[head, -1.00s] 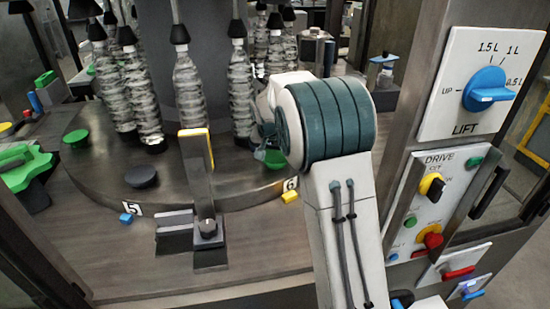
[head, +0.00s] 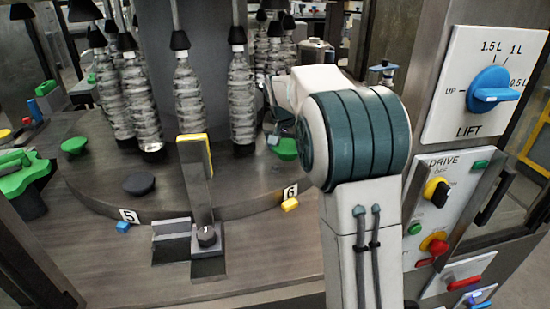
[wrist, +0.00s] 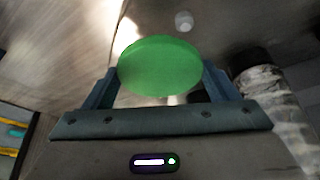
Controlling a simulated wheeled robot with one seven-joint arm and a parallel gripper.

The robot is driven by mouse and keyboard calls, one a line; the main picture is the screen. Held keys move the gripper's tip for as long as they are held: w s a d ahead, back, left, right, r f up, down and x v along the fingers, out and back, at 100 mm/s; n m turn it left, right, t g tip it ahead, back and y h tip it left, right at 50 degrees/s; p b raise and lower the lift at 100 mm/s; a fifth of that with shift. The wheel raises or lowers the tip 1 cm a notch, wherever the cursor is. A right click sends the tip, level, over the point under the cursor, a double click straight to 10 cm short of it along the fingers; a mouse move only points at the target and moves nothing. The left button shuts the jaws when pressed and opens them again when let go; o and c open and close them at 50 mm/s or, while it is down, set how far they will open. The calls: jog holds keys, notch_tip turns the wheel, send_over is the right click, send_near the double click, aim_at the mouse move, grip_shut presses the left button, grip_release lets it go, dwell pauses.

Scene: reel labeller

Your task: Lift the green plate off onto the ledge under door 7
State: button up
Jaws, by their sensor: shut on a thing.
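The green plate (wrist: 160,66) is between the two fingers of my gripper (wrist: 160,78) in the wrist view, which is shut on its sides. In the head view this green plate (head: 286,148) shows beside my arm, partly covered by the gripper, above the right part of the round turntable (head: 180,198). I cannot tell how much clearance lies under it. No label 7 is in view, and I cannot make out the ledge under door 7.
Bottles (head: 190,95) hang over the turntable, one close by in the wrist view (wrist: 265,90). Another green plate (head: 74,145) and a dark plate (head: 139,184) stand on it. Labels 5 (head: 129,216) and 6 (head: 291,191) mark its front. The control panel (head: 480,85) is right.

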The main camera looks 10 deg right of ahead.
jog(key=s+d+r+p, duration=0.2)
jog(key=d+r+p, duration=0.2)
jog(key=d+r, duration=0.3)
jog(key=shift+s+d+r+p, duration=0.3)
jog(key=shift+s+d+r, duration=0.05)
jog(key=shift+r, duration=2.1)
